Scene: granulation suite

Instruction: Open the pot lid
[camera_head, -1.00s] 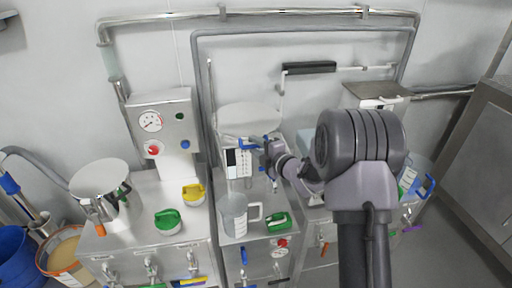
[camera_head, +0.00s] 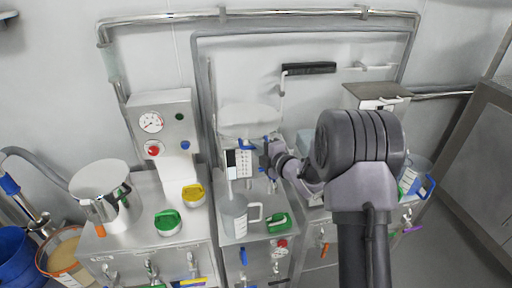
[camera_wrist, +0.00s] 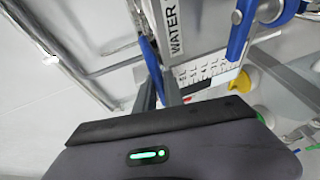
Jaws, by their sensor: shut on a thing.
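A round steel lid (camera_head: 249,117) tops the middle unit in the head view. A blue handle (camera_head: 246,144) shows just below its front edge. My gripper (camera_head: 268,153) is at the right end of this blue part, small and partly hidden by my arm. In the wrist view my gripper (camera_wrist: 160,90) has its two fingers close together around the lower end of a blue bar (camera_wrist: 149,52), beside a panel marked WATER (camera_wrist: 175,30). The exact contact is hard to see. How far the lid is raised cannot be told.
A steel pot (camera_head: 103,195) stands on the left cabinet near green (camera_head: 168,222) and yellow (camera_head: 193,195) knobs. A pipe frame (camera_head: 300,33) runs along the wall behind.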

